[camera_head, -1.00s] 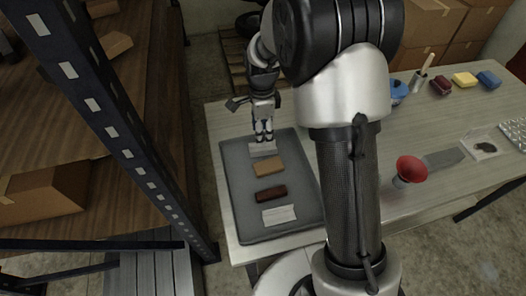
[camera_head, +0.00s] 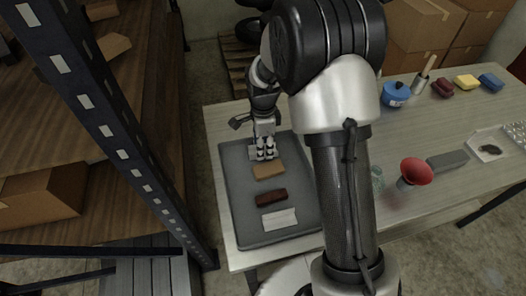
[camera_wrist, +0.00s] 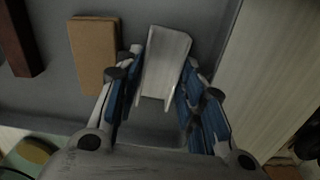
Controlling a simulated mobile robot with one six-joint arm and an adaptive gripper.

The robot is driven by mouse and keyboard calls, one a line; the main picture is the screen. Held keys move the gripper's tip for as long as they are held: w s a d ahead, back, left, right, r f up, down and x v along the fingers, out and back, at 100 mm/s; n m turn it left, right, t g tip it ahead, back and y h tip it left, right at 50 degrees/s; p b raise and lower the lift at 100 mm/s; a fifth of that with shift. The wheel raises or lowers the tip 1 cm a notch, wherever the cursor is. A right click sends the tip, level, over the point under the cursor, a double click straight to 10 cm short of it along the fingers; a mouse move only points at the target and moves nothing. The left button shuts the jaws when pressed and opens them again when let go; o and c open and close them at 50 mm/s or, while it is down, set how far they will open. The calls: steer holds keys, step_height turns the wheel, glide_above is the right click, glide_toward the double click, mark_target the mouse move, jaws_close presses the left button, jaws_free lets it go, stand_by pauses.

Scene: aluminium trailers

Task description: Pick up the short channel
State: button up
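The short channel (camera_wrist: 166,62) is a pale silver U-shaped piece lying on the grey tray (camera_head: 236,200). In the wrist view it lies between the two blue-padded fingers of my gripper (camera_wrist: 163,68), its open end toward the palm. The fingers are spread on either side of it; I cannot tell whether either touches it. In the head view my gripper (camera_head: 266,153) is down at the far end of the tray and hides most of the channel (camera_head: 253,154).
A tan block (camera_head: 268,170), a dark red-brown block (camera_head: 271,197) and a white piece (camera_head: 279,219) lie in a row nearer on the tray. A shelf rack (camera_head: 110,120) stands left. A red funnel-like item (camera_head: 416,171) and blue pot (camera_head: 396,94) stand right on the table.

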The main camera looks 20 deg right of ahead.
steer(key=c, duration=0.5)
steer(key=shift+c, duration=0.2)
